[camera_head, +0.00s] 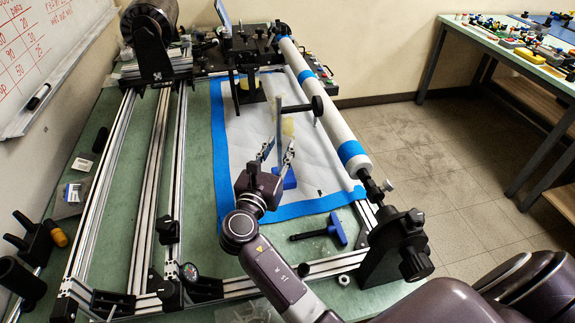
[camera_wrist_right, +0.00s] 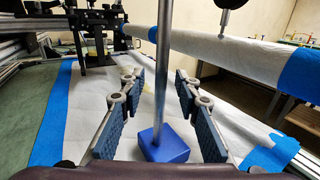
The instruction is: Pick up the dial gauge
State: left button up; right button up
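The dial gauge appears to be the black round head (camera_head: 317,105) on a short side arm of an upright metal pole (camera_wrist_right: 162,70). Its lower part shows at the top of the right wrist view (camera_wrist_right: 228,4). The pole stands on a blue block base (camera_wrist_right: 165,144) on the white sheet. My right gripper (camera_head: 280,150) is open, with its fingers on either side of the pole. In the right wrist view, gaps show between the pole and both finger pads (camera_wrist_right: 158,84). My left gripper is not in view.
A long white roller with blue bands (camera_head: 328,110) runs close to the right of the pole. A black stand (camera_head: 248,90) is behind it. A blue-handled tool (camera_head: 335,230) lies in front. A small round dial (camera_head: 189,271) sits at the front left frame. Metal rails (camera_head: 150,170) line the left.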

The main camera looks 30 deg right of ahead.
jog(key=shift+c, duration=2.3)
jog(key=shift+d, duration=0.1)
grip_shut()
jog(key=shift+r, duration=0.2)
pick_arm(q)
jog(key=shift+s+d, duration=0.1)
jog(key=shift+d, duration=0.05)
pick_arm(e)
jog(key=shift+w, duration=0.1)
